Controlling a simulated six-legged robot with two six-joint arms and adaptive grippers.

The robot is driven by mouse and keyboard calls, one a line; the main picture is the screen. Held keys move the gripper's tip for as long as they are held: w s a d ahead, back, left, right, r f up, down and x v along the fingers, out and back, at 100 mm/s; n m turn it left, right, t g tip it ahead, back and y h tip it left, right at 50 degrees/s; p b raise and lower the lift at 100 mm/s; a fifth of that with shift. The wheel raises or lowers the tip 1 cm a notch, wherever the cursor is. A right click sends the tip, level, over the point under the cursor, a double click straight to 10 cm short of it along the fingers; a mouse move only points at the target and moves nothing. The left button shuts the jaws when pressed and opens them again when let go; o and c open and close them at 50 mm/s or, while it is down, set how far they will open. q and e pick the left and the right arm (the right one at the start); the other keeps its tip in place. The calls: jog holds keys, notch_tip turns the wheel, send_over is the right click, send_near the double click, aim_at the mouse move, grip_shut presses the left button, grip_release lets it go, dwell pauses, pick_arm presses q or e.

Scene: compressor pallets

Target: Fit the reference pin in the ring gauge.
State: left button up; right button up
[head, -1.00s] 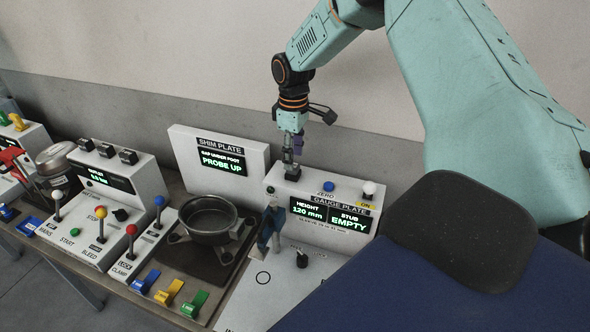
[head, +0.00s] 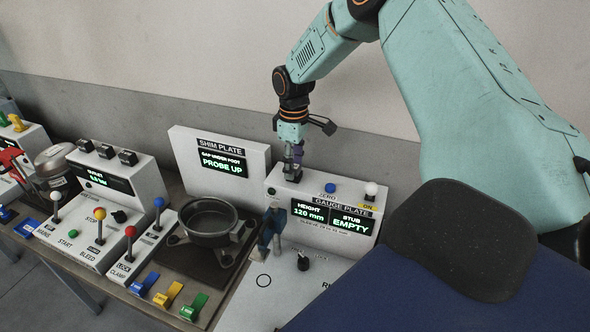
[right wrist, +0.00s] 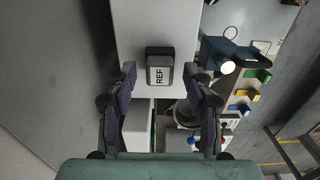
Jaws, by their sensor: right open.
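A dark block labelled REF (right wrist: 159,68), which I take to be the reference pin's holder or top, sits on the white top of the gauge plate housing (head: 325,215). It also shows small in the head view (head: 292,174), at the housing's back left corner. My right gripper (right wrist: 159,74) is open, its purple-grey fingers on either side of the block with gaps; it is above the block in the head view (head: 294,160). I cannot make out a pin's shaft or clearly identify the ring gauge. The gauge display reads STUB EMPTY. My left gripper is not in view.
A blue clamp-like device (head: 272,228) stands left on the gauge plate. A metal pan (head: 209,220) sits by the shim plate panel (head: 220,160). Blue (head: 330,187) and white (head: 370,189) knobs top the housing right of the gripper. A wall rises behind.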

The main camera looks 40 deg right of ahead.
jog(key=shift+d+p, duration=0.1)
jog(key=shift+p, duration=0.35)
dwell(0.6)
jog(key=shift+c, duration=0.4)
grip_shut()
jog(key=shift+r, duration=0.15)
jog(key=shift+r+p, duration=0.35)
jog(key=shift+r, duration=2.5)
